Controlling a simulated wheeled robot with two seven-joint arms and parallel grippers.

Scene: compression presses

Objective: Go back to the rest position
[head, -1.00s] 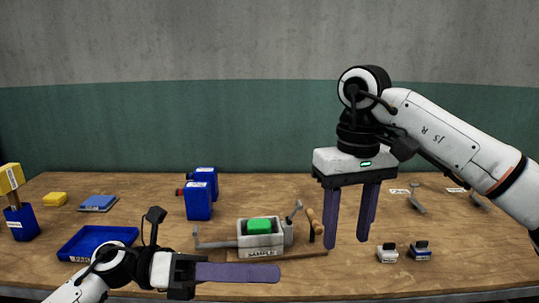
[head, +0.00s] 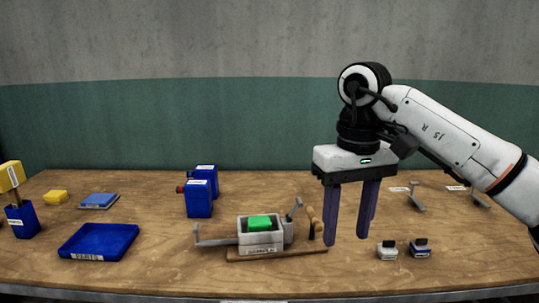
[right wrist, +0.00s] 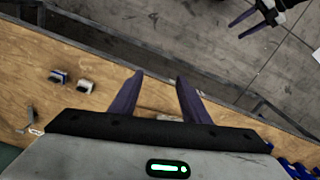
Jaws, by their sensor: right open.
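My right gripper (head: 346,240) is open and empty, pointing down above the right half of the table. Its purple fingers stand apart in the right wrist view (right wrist: 160,76).
Two small labelled blocks (head: 387,251) (head: 420,248) lie right of my right gripper. The table's front middle is clear.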

